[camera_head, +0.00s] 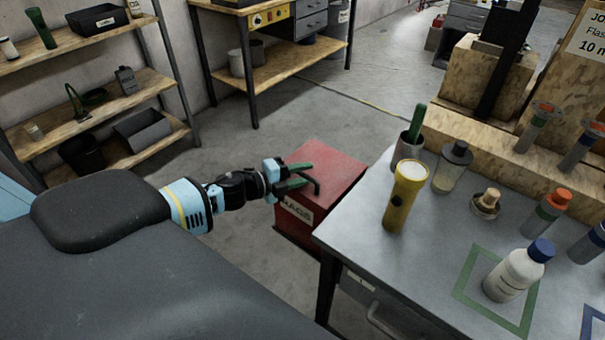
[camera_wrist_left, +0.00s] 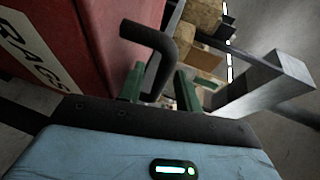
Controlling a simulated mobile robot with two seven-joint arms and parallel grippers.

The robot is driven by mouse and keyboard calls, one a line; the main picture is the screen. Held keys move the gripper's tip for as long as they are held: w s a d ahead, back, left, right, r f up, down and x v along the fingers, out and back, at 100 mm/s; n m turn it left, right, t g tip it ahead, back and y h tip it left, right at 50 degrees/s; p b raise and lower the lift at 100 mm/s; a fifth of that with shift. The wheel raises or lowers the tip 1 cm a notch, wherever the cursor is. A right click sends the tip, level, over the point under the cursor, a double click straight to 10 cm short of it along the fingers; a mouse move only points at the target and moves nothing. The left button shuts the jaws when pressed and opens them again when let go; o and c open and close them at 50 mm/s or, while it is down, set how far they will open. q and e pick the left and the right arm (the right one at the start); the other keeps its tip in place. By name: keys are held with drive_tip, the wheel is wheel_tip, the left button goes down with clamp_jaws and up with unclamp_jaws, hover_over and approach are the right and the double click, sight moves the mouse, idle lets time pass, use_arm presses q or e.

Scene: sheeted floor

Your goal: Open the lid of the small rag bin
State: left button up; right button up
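The small red rag bin (camera_head: 339,180) stands on the floor left of the workbench, its flat red lid lying closed on top. Its "RAGS" label (camera_head: 297,210) faces the front and also shows in the left wrist view (camera_wrist_left: 33,52). My left gripper (camera_head: 299,177) is at the bin's front left edge. A bent black handle (camera_wrist_left: 152,38) runs between its two green fingers (camera_wrist_left: 158,78) in the left wrist view. The fingers stand apart with a visible gap beside the handle; contact is unclear. My right gripper is out of view.
The grey workbench (camera_head: 365,225) stands close on the bin's right, with a yellow flashlight (camera_head: 405,195), a white bottle (camera_head: 515,273) and other containers on it. Wooden shelves (camera_head: 90,115) stand at the left. The floor (camera_head: 300,115) behind the bin is clear.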

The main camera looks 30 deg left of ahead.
use_arm(q)
drive_tip(key=shift+w+d, duration=0.15)
clamp_jaws()
idle(0.5)
